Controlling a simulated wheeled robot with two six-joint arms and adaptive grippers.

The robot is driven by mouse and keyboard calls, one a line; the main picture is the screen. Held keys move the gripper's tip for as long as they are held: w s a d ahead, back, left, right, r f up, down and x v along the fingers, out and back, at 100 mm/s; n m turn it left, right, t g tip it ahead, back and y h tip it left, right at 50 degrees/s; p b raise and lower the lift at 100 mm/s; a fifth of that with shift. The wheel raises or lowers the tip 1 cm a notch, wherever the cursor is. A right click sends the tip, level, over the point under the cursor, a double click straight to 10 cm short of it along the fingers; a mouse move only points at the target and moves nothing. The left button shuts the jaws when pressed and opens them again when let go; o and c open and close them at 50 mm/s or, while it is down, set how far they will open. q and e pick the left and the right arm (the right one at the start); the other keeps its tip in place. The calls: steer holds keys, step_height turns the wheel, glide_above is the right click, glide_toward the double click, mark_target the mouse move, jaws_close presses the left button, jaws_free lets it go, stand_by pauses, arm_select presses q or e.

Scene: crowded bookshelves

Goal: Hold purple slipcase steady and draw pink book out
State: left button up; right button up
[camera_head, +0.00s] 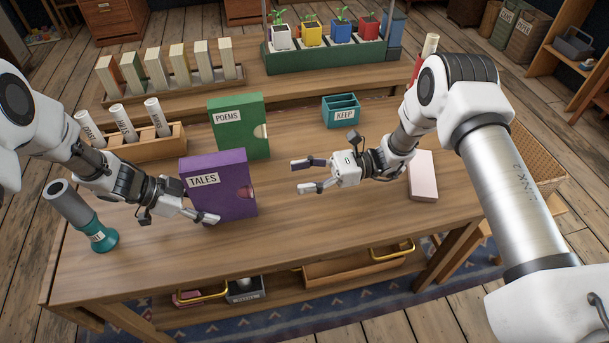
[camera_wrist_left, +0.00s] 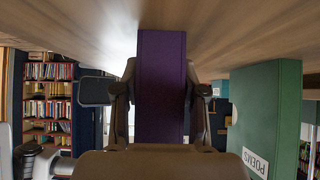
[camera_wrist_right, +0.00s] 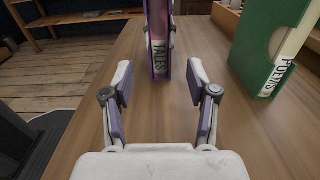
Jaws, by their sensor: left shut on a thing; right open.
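The purple slipcase (camera_head: 232,190), labelled TALES, stands upright near the table's front left. My left gripper (camera_head: 203,208) is shut on it from the left; its two fingers lie along the slipcase's sides in the left wrist view (camera_wrist_left: 160,90). In the right wrist view, the slipcase's open edge faces me, with a pale pink book spine (camera_wrist_right: 158,22) inside above the TALES label. Most of that book is hidden. My right gripper (camera_head: 303,176) is open and empty, to the right of the slipcase and apart from it.
A green POEMS slipcase (camera_head: 239,125) stands just behind. A teal KEEP box (camera_head: 342,118) is at the back middle. A pale pink block (camera_head: 423,175) lies under my right arm's side. A teal-based cylinder (camera_head: 100,235) stands front left. The front middle tabletop is clear.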

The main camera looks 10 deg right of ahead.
mark_target(246, 191)
steer(key=a, duration=1.2)
steer(key=shift+d, duration=0.1)
jaws_close()
